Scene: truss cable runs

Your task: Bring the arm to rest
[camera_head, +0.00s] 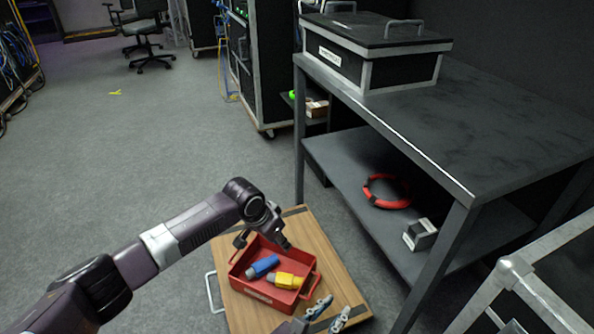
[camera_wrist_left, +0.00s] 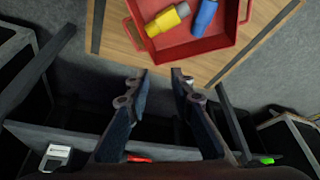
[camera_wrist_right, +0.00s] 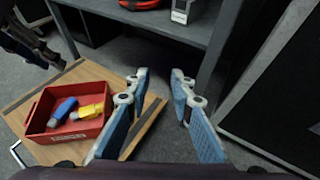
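My left arm reaches in from the left in the head view, and its left gripper (camera_head: 262,243) is by the far edge of a red tray (camera_head: 246,283). In the left wrist view the left gripper (camera_wrist_left: 159,74) has its fingers apart, with nothing between them. My right gripper (camera_head: 338,303) is at the bottom, right of the tray. In the right wrist view the right gripper (camera_wrist_right: 159,73) is open and empty. A blue connector (camera_head: 263,266) and a yellow connector (camera_head: 287,280) lie in the tray, apart from both grippers.
The tray sits on a wooden board (camera_head: 324,262). A dark metal table (camera_head: 470,130) at the right bears a lidded black case (camera_head: 375,60). Its lower shelf holds a red ring (camera_head: 372,197) and a small grey box (camera_head: 420,235). Open floor (camera_head: 130,150) lies to the left.

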